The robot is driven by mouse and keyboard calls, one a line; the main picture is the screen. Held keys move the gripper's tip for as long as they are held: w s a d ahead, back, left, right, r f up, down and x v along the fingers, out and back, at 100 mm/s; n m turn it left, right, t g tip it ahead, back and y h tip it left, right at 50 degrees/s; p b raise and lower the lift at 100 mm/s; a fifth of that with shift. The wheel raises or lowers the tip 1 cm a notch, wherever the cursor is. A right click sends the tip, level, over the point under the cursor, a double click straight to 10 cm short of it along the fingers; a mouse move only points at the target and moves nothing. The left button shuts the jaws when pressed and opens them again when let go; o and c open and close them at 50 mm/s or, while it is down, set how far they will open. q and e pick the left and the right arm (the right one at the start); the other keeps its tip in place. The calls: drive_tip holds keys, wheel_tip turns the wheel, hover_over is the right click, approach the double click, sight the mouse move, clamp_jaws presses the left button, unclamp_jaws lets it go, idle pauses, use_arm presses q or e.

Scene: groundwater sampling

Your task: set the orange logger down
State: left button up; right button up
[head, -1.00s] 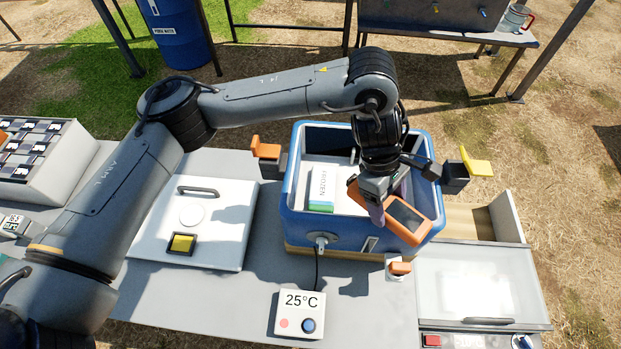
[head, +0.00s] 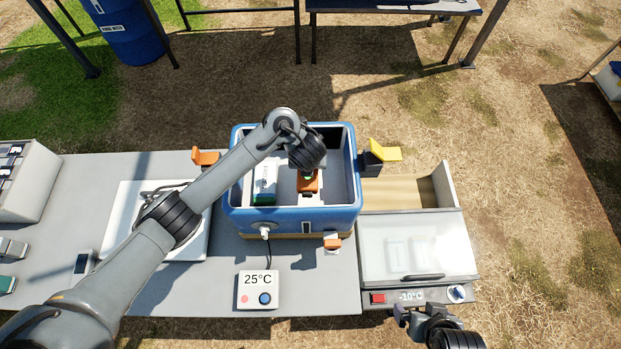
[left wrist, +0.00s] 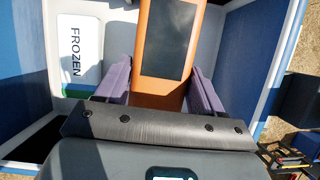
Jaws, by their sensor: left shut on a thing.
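The orange logger (head: 308,187) with its dark screen is inside the blue cooler box (head: 290,219), right of the white FROZEN pack (head: 265,178). My arm hides much of it in the head view. In the left wrist view the logger (left wrist: 163,92) lies between the two purple fingers of my left gripper (left wrist: 160,75), which is shut on it. I cannot tell whether the logger touches the cooler's floor. My right gripper (head: 420,311) is at the bottom right, near the bench's front edge; its jaws are too unclear to read.
The cooler is open, with orange (head: 205,157) and yellow (head: 385,152) latches at its sides. A 25°C display box (head: 259,290) stands in front. A clear-lidded chest (head: 418,248) is at right. A white lid (head: 128,208) lies at left, partly under my left arm.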

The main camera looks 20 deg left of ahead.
use_arm(q)
drive_tip(key=shift+n, duration=0.3)
drive_tip(key=f, duration=0.1)
drive_tip(key=f+b, duration=0.1)
drive_tip(key=f, duration=0.1)
drive_tip(key=f+b, duration=0.1)
drive_tip(key=f, duration=0.1)
drive_tip(key=shift+s+a+f, duration=0.1)
drive_tip(key=shift+a+f, duration=0.15)
drive_tip(key=shift+f+b, duration=0.3)
drive_tip(key=shift+f, duration=0.15)
wheel_tip(320, 180, down, 4)
drive_tip(key=shift+r+b, duration=0.25)
drive_tip(key=shift+b, duration=0.45)
drive_tip(key=shift+f, duration=0.1)
drive_tip(key=shift+f, duration=0.1)
drive_tip(key=o, duration=1.2)
